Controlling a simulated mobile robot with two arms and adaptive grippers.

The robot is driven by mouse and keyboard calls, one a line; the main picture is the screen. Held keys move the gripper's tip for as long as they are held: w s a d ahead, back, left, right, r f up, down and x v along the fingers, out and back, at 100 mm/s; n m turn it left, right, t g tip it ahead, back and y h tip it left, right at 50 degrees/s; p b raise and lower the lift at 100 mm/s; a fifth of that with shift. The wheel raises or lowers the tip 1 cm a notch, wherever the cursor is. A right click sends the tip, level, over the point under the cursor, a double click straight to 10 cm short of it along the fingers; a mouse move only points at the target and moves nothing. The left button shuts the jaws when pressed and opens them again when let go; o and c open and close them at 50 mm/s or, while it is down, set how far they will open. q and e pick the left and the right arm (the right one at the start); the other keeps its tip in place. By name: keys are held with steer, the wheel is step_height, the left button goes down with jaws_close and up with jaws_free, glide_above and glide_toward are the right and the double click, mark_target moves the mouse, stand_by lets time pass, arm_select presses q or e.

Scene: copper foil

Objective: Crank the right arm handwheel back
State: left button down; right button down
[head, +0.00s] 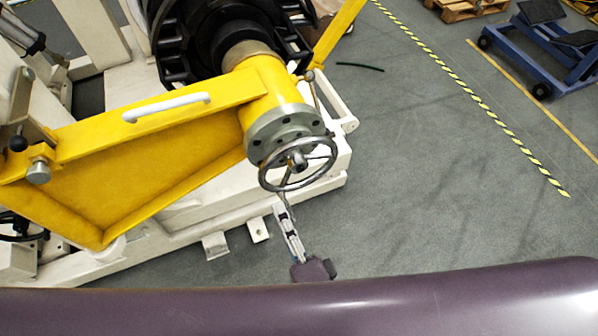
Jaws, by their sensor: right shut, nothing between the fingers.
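The handwheel (298,163) is a shiny metal ring with spokes and a central hub. It is mounted on the grey bolted flange (285,131) at the end of the yellow arm (180,150). My right gripper (285,203) is just below the wheel's lower rim, pointing up at it. Its fingers are shut with nothing between them. Its tip overlaps or lies very near the rim in the picture; I cannot tell whether they touch. My left gripper is not in view.
A cream machine frame (190,225) stands under the yellow arm, with a black drum (225,30) behind. A white bar handle (166,106) sits on the arm. Open grey floor (440,180) lies to the right, with a striped tape line (470,95) and a blue cart (545,50).

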step_height(320, 180, down, 3)
steer(key=w+d+b, duration=0.1)
steer(key=d+b, duration=0.1)
steer(key=d, duration=0.1)
steer(key=p, duration=0.8)
glide_toward(336, 147)
steer(key=x, duration=0.5)
steer(key=s+a+r+p, duration=0.2)
steer(key=a+r+p, duration=0.4)
steer(key=a+p, duration=0.15)
steer(key=s+a+f+b, duration=0.1)
steer(key=a+f, duration=0.1)
steer(key=s+a+f+b, duration=0.1)
steer(key=a+f, duration=0.2)
steer(key=s+a+f+b, duration=0.1)
steer(key=a+f+b, duration=0.1)
steer(key=shift+s+a+f, duration=0.2)
steer(key=shift+s, duration=0.1)
steer(key=shift+s+a+f+b, duration=0.15)
steer(key=shift+f+b, duration=0.65)
steer(key=shift+f, duration=0.3)
